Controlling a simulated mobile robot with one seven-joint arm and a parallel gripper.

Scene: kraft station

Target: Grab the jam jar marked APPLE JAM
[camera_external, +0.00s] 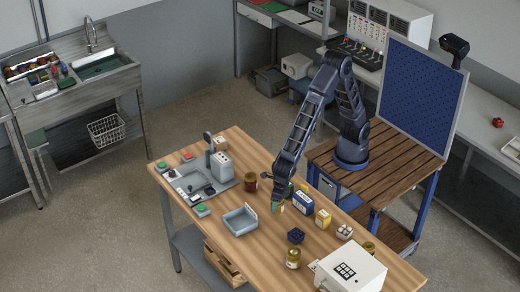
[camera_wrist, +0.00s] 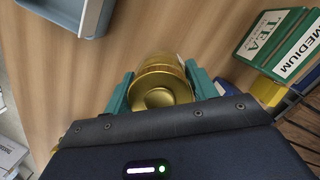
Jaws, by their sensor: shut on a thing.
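A jar with a gold lid (camera_wrist: 160,88) sits between the two teal fingers of my gripper (camera_wrist: 163,92) in the wrist view. The fingers are shut on its sides. I see mostly the lid and some of the gold-coloured body; its label cannot be read. In the external view my gripper (camera_external: 277,206) points down at the wooden table (camera_external: 262,262), and the held jar is mostly hidden by it. Other jars stand on the table: a dark red one (camera_external: 250,182) to the left and a gold one (camera_external: 293,258) nearer the front. Their labels are too small to read.
A grey-blue tray (camera_external: 240,222) lies left of my gripper. A blue and white box (camera_external: 303,201) and a yellow box (camera_external: 322,220) stand close on the right. A green TEA box (camera_wrist: 272,40) shows in the wrist view. A white box-shaped device (camera_external: 350,270) stands at the front right.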

